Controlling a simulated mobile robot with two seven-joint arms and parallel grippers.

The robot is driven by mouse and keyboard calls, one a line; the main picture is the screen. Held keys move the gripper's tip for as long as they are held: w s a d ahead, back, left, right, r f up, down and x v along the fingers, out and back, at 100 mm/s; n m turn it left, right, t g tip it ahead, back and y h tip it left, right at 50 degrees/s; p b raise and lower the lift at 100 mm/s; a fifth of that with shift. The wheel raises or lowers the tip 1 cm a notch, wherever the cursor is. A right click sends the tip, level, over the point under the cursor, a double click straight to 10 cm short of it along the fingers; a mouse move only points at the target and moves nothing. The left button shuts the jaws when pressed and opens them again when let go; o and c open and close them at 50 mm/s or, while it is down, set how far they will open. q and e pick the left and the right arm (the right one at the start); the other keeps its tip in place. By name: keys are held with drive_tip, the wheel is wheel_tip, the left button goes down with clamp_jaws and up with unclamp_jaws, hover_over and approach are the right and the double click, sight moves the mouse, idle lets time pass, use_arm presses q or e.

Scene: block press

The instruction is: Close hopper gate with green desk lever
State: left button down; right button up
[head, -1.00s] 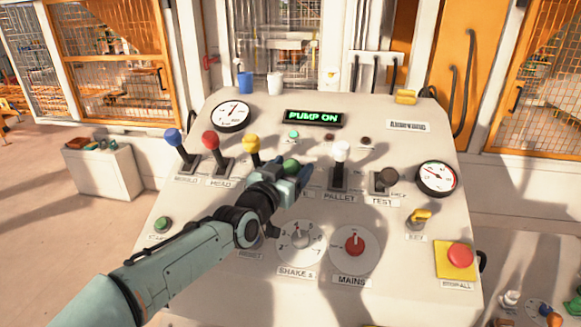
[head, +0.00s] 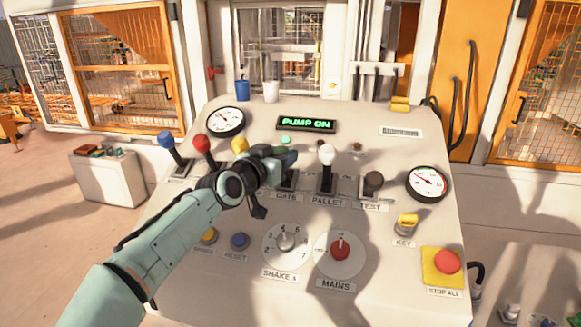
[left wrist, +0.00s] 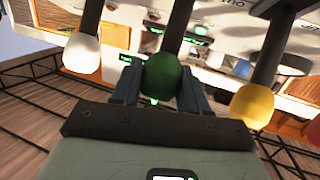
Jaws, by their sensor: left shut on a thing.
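The green lever knob (left wrist: 160,76) sits between the two fingers of my left gripper (left wrist: 160,92) in the left wrist view. My left gripper (head: 282,156) is shut on it. In the head view the gripper hides the green knob, and its fingers are above the GATE label (head: 287,196) on the sloping desk. Part of the dark lever slot shows just below the fingers. My right gripper is not in view.
The white PALLET lever (head: 327,155) stands close to the right of my gripper, and the yellow lever (head: 240,146) close to the left. Red (head: 201,145) and blue (head: 166,140) levers are further left. A display (head: 306,124) reads PUMP ON.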

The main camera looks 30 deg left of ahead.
use_arm(q)
drive_tip(key=shift+w+a, duration=0.1)
drive_tip(key=shift+w, duration=0.1)
drive_tip(key=shift+w+r, duration=0.15)
drive_tip(key=shift+r, duration=0.25)
drive_tip(key=shift+w+r+p, duration=0.2)
drive_tip(key=shift+p, duration=0.2)
drive_tip(key=shift+w+a+f, duration=0.15)
drive_tip(key=shift+w+a, duration=0.1)
drive_tip(key=shift+w, duration=0.1)
drive_tip(key=c, duration=0.6)
unclamp_jaws()
drive_tip(key=shift+s+d, duration=0.1)
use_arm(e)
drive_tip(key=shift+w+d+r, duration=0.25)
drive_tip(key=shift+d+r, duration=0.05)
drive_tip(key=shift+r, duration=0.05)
